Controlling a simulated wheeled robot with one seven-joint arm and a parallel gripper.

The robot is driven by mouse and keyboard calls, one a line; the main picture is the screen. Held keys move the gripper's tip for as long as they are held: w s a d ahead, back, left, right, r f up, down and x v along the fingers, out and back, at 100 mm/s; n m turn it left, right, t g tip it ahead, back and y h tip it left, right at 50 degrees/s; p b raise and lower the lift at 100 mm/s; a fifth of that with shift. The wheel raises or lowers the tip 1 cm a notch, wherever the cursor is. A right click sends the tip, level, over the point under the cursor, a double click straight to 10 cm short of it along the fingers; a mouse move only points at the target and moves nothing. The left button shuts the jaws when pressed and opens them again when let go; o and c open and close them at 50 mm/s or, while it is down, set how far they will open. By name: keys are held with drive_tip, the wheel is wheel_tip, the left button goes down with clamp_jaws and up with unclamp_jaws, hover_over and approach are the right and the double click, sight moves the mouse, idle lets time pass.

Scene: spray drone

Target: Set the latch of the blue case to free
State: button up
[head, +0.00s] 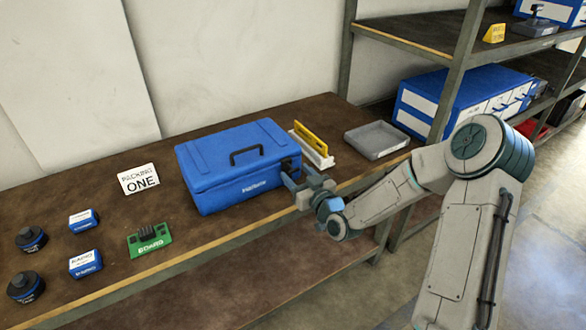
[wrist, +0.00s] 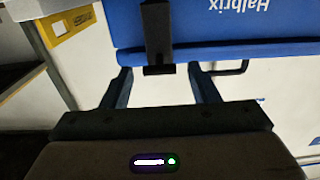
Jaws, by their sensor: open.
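The blue case (head: 240,170) lies closed on the bench, with a dark handle (head: 246,154) on its lid. In the wrist view, the case (wrist: 240,25) fills the top, with upside-down lettering. Its black latch (wrist: 157,38) crosses the edge between two blue parts. My gripper (head: 291,172) is at the right end of the case. In the wrist view, my gripper (wrist: 160,76) is open, with one finger on each side of the latch's lower end. No contact with the latch shows. Whether the latch is free or fastened, I cannot tell.
A white holder with a yellow bar (head: 312,145) and a grey tray (head: 376,140) stand right of the case. A "PACKING ONE" sign (head: 139,179), a green board (head: 149,239), blue-white boxes (head: 84,220) and black round parts (head: 26,287) lie left. A shelf (head: 455,75) stands right.

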drive_tip(key=shift+x, duration=1.25)
clamp_jaws()
